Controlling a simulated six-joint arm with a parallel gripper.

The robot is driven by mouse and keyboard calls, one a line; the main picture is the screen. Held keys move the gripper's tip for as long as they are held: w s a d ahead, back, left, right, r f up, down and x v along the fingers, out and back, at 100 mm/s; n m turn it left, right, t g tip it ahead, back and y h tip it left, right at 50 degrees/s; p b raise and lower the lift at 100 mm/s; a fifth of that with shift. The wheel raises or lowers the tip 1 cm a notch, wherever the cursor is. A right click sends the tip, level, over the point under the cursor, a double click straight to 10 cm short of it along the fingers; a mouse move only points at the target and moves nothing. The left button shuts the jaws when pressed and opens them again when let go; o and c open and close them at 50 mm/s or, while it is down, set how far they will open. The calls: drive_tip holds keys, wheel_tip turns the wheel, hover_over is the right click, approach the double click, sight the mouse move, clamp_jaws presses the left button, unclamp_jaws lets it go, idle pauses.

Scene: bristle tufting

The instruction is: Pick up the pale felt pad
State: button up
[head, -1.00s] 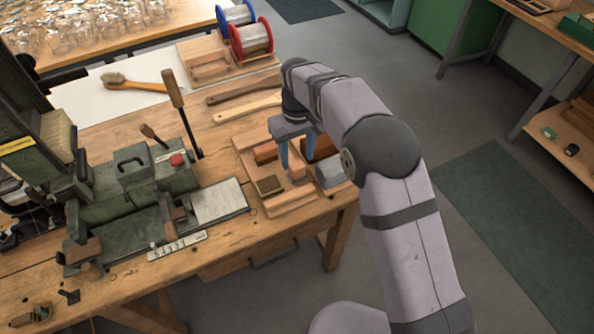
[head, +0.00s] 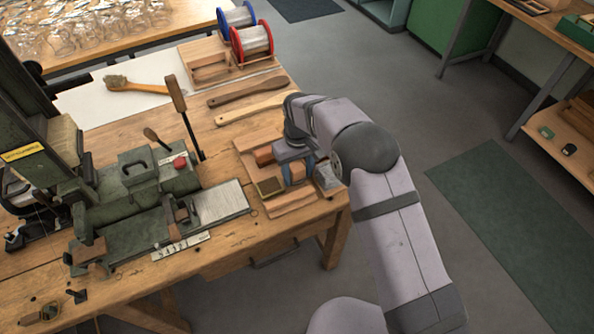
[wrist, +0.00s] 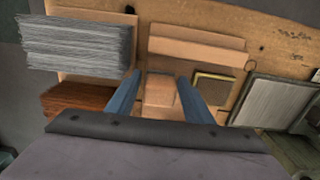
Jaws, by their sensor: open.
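The pale felt pad appears to be the pale tan block (wrist: 160,96) in the wrist view, on the wooden tray (head: 277,209). My gripper (wrist: 160,76) is open, with one blue finger on each side of this block. Small gaps show between the fingers and the block, so it is not clamped. In the head view my gripper (head: 298,172) is low over the tray, and its fingers partly hide the block.
A dark-topped pad with a yellowish edge (wrist: 213,88) lies right of the fingers. The green machine (head: 150,195) stands left of the tray.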

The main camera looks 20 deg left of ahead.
sight(298, 168)
drive_tip(key=c, duration=0.8)
drive_tip(key=shift+r, duration=0.1)
wheel_tip(298, 168, up, 10)
drive_tip(key=shift+f+b, duration=0.1)
drive_tip(key=shift+b, duration=1.1)
drive_tip(key=shift+o, duration=0.4)
